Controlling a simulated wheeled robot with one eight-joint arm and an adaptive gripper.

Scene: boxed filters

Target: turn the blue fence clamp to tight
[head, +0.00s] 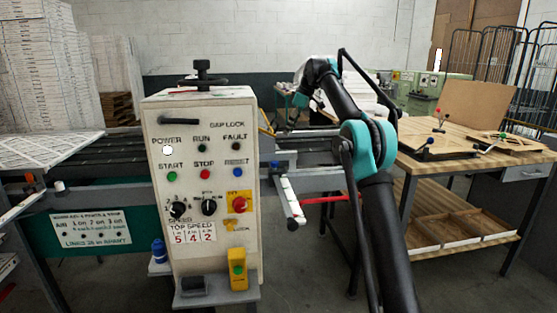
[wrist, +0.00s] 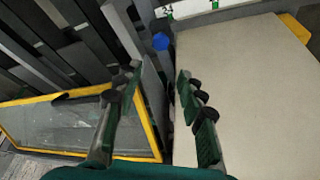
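A round blue knob, which looks like the blue fence clamp (wrist: 160,41), shows near the top middle of the wrist view. It sits at the end of a grey rail, beside a pale panel. Its setting cannot be read. My gripper (wrist: 160,72) is open and empty, with its two dark fingers apart. The knob lies beyond the fingertips, roughly in line with the gap, and is not touched.
A control cabinet (head: 205,220) stands left of my arm in the head view. A wooden table (head: 435,150) is at the right. In the wrist view, a yellow-framed clear panel (wrist: 70,125) lies at left and a wide beige surface (wrist: 240,90) at right.

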